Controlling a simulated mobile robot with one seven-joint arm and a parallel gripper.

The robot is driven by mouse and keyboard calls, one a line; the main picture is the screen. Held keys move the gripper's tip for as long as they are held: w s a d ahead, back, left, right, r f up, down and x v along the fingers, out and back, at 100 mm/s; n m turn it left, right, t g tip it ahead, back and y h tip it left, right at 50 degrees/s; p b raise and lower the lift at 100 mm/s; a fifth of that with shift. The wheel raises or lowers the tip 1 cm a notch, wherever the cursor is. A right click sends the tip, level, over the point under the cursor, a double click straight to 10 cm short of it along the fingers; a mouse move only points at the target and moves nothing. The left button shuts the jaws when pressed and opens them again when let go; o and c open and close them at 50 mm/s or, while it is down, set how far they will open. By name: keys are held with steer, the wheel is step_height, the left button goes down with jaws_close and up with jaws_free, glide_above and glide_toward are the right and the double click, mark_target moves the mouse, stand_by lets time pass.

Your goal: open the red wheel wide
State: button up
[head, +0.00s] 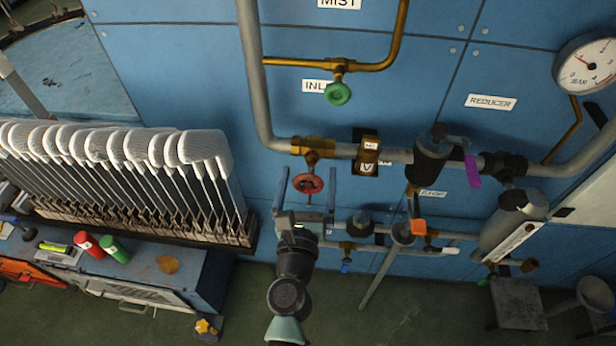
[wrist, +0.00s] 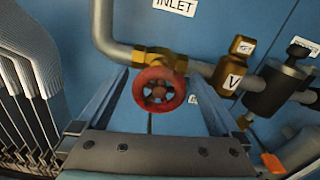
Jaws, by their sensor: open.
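The red wheel (head: 308,184) is a small spoked handwheel below a brass valve (head: 313,146) on a grey pipe against the blue wall. In the wrist view the red wheel (wrist: 159,89) sits near the middle, just below the brass body (wrist: 160,60). My gripper (head: 307,175) is open, with one finger on each side of the wheel in the picture. In the wrist view my gripper's fingers (wrist: 160,82) flank the wheel with gaps on both sides. I see no contact. How far the fingertips reach in depth past the wheel I cannot tell.
A green wheel (head: 338,93) sits above under a brass pipe. A brass block marked V (head: 368,156) and a dark reducer with a purple lever (head: 471,168) lie to the right. A rack of white sock boards (head: 130,150) stands at left.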

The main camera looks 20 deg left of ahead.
steer(key=c, duration=1.3)
